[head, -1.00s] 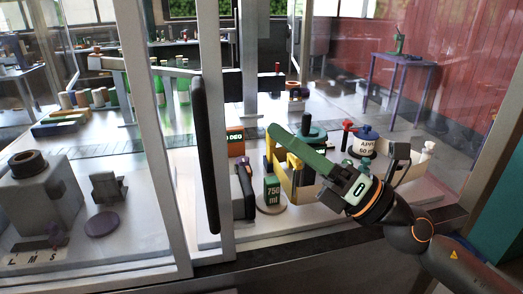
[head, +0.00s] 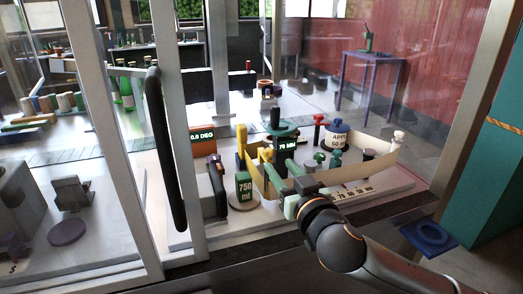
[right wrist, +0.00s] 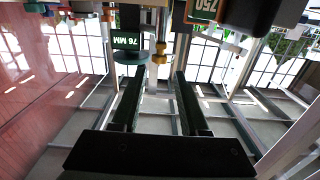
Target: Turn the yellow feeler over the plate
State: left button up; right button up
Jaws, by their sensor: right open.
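A yellow upright piece (head: 241,139) stands at the back left of the tan-walled tray, with another yellow piece (head: 265,154) beside it; I cannot tell which is the feeler. A dark green round plate (head: 284,131) sits above a display reading about 76 MM (head: 287,145). In the right wrist view a yellow knobbed part (right wrist: 160,52) stands beside a green disc (right wrist: 130,57), beyond my fingertips. My right gripper (head: 291,195) is at the tray's front; its fingers are apart and empty in the right wrist view (right wrist: 157,76). My left gripper is not in view.
A dark handle (head: 162,150) and grey frame post (head: 189,215) rise at left.

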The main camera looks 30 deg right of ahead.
aim_at(265, 157)
jog(key=shift+w+d+f+b, duration=0.2)
jog(key=shift+w+b, duration=0.45)
jog(key=shift+b, duration=0.25)
jog(key=x, duration=0.3)
jog(key=p+x, duration=0.1)
jog(key=x, duration=0.2)
jog(key=p+x, duration=0.1)
jog(key=x, duration=0.2)
jog(key=shift+r, duration=0.3)
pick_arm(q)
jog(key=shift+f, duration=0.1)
pick_arm(e)
jog(key=shift+w+d, duration=0.15)
jog(key=shift+w, duration=0.3)
grip_shut()
